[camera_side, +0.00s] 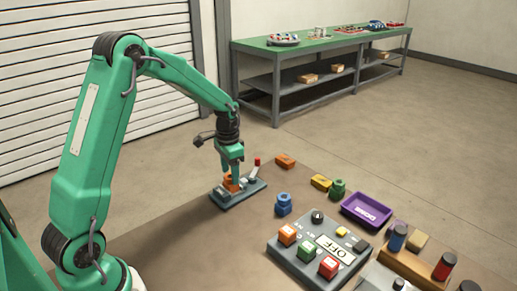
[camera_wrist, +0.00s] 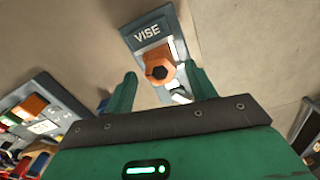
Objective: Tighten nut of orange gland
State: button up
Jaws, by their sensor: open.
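The orange gland (camera_side: 230,186) stands in a dark grey vise (camera_side: 238,194) with a red-knobbed lever at its right. In the wrist view the gland (camera_wrist: 157,61) shows from above, with a hexagonal outline and a dark centre, below the VISE label (camera_wrist: 147,33). My gripper (camera_side: 232,175) points down right over the gland. In the wrist view its two green fingers are spread apart, one on each side of the gland (camera_wrist: 160,75). Whether the fingers touch the nut cannot be told. The fingers partly hide the gland in the side view.
A blue gland (camera_side: 284,204), an orange block (camera_side: 285,161), a yellow block (camera_side: 320,182) and a green gland (camera_side: 338,188) lie right of the vise. A purple tray (camera_side: 366,222) and a button panel (camera_side: 287,257) stand further right. The mat left of the vise is clear.

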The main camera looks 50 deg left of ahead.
aim_at(230, 176)
notch_tip(230, 176, up, 8)
jog(key=shift+f, duration=0.25)
jog(key=shift+r, duration=0.1)
dwell(0.4)
jog(key=s+d+r+n+t, duration=0.1)
jog(key=s+d+r+t, duration=0.2)
jog(key=s+d+r, duration=0.55)
jog(key=s+d+r+n+t, duration=0.1)
jog(key=s+d, duration=0.3)
jog(key=s, duration=0.9)
jog(key=shift+d+r+t, duration=0.2)
jog(key=shift+d+t, duration=0.2)
jog(key=shift+t, duration=0.4)
jog(key=shift+c, duration=0.5)
